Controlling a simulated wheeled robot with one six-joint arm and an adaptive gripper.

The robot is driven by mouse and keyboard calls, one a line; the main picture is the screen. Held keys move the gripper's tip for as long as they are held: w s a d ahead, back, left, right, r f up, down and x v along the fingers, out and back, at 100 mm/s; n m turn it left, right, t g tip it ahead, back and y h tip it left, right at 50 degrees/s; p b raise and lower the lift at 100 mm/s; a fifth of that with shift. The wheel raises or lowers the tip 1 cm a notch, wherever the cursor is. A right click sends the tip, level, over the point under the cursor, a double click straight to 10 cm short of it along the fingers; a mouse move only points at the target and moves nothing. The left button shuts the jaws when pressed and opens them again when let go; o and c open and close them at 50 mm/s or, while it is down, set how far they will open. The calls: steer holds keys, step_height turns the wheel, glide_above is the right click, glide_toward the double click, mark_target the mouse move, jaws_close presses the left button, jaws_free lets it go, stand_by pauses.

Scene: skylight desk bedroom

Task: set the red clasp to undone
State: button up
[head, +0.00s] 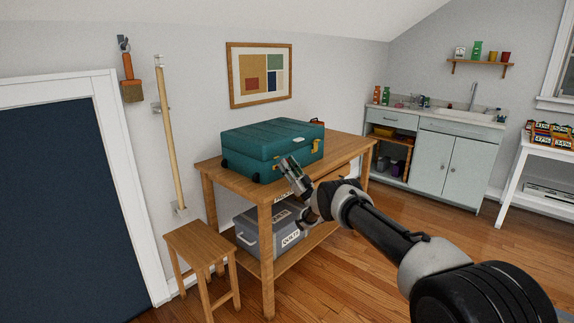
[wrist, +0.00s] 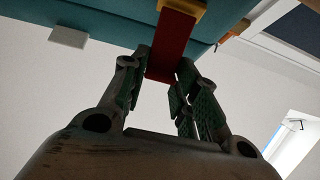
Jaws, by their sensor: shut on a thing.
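A teal case (head: 270,146) with ribbed lid lies closed on a wooden table (head: 240,182). My gripper (head: 290,172) is at the front of the case. In the wrist view the red clasp (wrist: 171,45) hangs from a yellow mount (wrist: 188,6) on the teal case (wrist: 120,20). The lower end of the clasp is between the fingertips of my gripper (wrist: 163,82), which is shut on it. In the head view the gripper hides the red clasp. A yellow clasp (head: 315,145) shows on the right of the case front.
A grey bin (head: 262,235) stands on the table's lower shelf. A wooden stool (head: 200,248) is left of the table. A red-orange object (head: 317,121) is behind the case. The floor right of the table is clear.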

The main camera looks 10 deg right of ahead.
steer(key=shift+f, duration=0.15)
stand_by(0.4)
steer(key=o, duration=1)
steer(key=shift+s, duration=0.1)
steer(key=v, duration=1.2)
steer(key=shift+f, duration=0.15)
